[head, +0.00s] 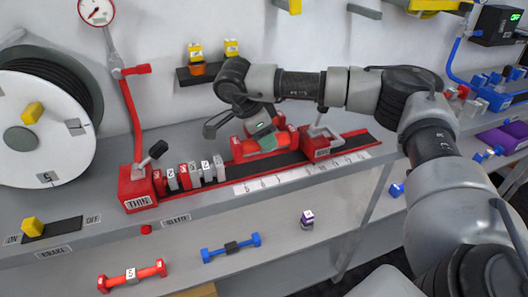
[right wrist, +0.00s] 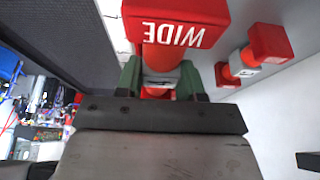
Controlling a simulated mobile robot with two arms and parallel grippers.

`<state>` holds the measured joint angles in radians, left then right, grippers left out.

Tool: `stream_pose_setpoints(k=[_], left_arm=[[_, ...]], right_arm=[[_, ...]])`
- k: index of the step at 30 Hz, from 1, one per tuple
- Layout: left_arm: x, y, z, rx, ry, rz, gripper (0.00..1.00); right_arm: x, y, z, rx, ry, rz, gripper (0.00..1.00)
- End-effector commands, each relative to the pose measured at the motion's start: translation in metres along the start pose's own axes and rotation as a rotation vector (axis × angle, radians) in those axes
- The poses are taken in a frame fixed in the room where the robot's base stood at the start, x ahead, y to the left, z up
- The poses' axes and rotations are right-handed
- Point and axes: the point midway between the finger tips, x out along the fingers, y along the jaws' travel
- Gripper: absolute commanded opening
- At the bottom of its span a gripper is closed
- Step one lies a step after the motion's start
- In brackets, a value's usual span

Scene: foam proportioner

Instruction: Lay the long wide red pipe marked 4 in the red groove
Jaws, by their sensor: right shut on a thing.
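My right gripper (head: 265,138) is over the middle of the red groove in the head view, shut on a red pipe (head: 249,148). Its green fingers (right wrist: 160,73) flank the pipe (right wrist: 160,55) in the right wrist view, with the WIDE block close beyond. I cannot read a 4 on the pipe, nor tell whether it touches the groove floor. The red groove (head: 342,147) is a dark-floored channel with red edges, between the THIN block (head: 138,190) and the WIDE block (head: 315,143). The WIDE block also shows in the right wrist view (right wrist: 178,18). My left gripper is not in view.
Several red and white short pieces (head: 195,174) stand in a row beside the THIN block. A red pipe (head: 131,276) marked 5 or S and a blue pipe (head: 231,248) lie on the lower shelf. A hose reel (head: 45,115) stands at left. A lever rises from each block.

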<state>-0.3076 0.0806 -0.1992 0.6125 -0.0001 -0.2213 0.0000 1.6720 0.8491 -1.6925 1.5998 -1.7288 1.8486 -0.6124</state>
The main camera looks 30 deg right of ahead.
Motion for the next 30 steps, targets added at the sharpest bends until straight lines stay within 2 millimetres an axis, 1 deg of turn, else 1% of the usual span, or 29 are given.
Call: stream_pose_setpoints(k=[3, 6, 8, 20, 21, 25, 30], left_arm=[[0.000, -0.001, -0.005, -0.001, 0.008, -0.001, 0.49], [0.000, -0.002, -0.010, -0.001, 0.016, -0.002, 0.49], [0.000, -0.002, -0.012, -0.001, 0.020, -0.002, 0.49], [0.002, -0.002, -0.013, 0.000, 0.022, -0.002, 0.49], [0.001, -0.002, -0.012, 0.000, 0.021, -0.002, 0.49], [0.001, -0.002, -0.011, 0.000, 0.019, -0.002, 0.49], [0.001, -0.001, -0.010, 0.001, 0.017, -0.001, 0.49]], right_arm=[[0.019, 0.001, 0.008, -0.003, 0.002, 0.003, 0.03], [0.033, 0.001, 0.014, -0.002, 0.001, 0.001, 0.03], [0.038, 0.001, 0.016, -0.002, 0.001, 0.001, 0.03], [0.044, 0.001, 0.019, -0.002, 0.000, -0.001, 0.03], [0.043, 0.001, 0.018, -0.002, 0.000, 0.000, 0.44], [0.043, 0.001, 0.018, -0.002, 0.000, 0.000, 0.64], [0.043, 0.001, 0.018, -0.003, 0.000, 0.000, 0.64]])
